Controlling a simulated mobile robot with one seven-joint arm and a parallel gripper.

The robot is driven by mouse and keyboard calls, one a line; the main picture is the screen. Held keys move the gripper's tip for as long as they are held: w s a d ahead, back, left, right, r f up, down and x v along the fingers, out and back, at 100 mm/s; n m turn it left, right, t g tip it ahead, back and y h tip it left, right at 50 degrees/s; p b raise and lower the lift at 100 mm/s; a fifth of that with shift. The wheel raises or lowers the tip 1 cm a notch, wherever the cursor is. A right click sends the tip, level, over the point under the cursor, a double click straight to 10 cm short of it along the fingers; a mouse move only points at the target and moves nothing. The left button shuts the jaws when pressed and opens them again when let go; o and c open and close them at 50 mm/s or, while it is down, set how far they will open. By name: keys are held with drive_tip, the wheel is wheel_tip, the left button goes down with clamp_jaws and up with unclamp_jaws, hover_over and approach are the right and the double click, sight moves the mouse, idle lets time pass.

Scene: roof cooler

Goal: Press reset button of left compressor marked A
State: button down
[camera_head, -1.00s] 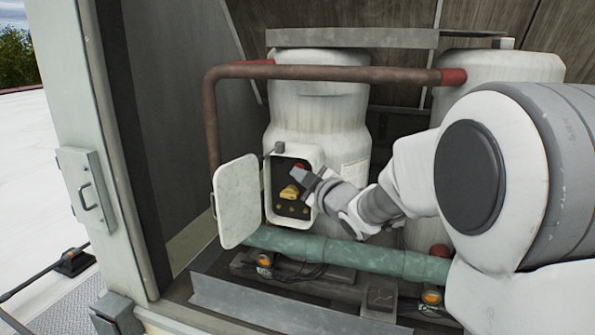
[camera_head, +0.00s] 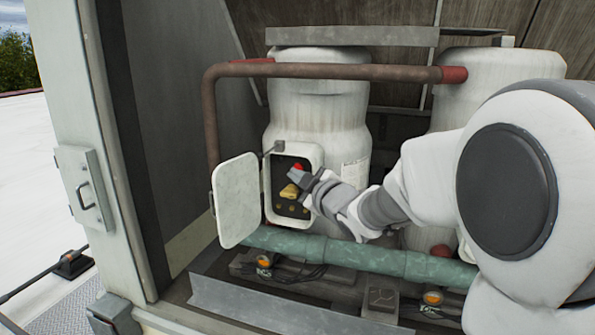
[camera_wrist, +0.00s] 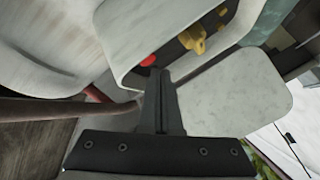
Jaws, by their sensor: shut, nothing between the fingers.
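The left compressor (camera_head: 318,112) is a white, worn tank. Its control box (camera_head: 268,205) stands open, with the pale cover (camera_head: 237,200) swung out to the left. Inside on a dark panel are a red button (camera_head: 298,167) and a yellow knob (camera_head: 289,191) below it. The red button (camera_wrist: 148,61) and yellow knob (camera_wrist: 193,40) also show in the wrist view. My gripper (camera_head: 296,176) is shut and empty, its tip at the panel just below the red button. In the wrist view my shut fingers (camera_wrist: 160,80) point close beside the button; I cannot tell whether they touch. No letter A is legible.
A second white compressor (camera_head: 495,85) stands at the right, partly behind my arm. A brown pipe (camera_head: 330,71) crosses above, and a green pipe (camera_head: 340,251) runs below the box. A metal cabinet post (camera_head: 95,130) borders the opening at left.

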drive_tip(key=shift+s+a+b, duration=0.35)
drive_tip(key=shift+s+b, duration=0.05)
drive_tip(key=shift+s, duration=0.4)
drive_tip(key=shift+s+a+b, duration=0.3)
drive_tip(key=shift+s+b, duration=0.05)
drive_tip(key=shift+s, duration=0.5)
drive_tip(key=shift+s+a+b, duration=0.35)
drive_tip(key=shift+s+b, duration=0.05)
drive_tip(key=shift+s, duration=0.4)
drive_tip(key=s+d+f+m+g+h, duration=0.35)
drive_tip(key=s+d+m+h, duration=0.4)
drive_tip(key=s+d, duration=0.35)
drive_tip(key=s+f+m+g, duration=0.3)
drive_tip(key=s+f, duration=0.1)
drive_tip(key=s, duration=0.6)
drive_tip(key=s+d+f+m+g, duration=0.1)
drive_tip(key=s+f+m+g, duration=0.2)
drive_tip(key=s, duration=0.6)
drive_tip(key=shift+s+f+m+g+y, duration=0.35)
drive_tip(key=shift+s+f+m, duration=0.05)
drive_tip(key=shift+f+m, duration=0.05)
drive_tip(key=shift+a, duration=0.1)
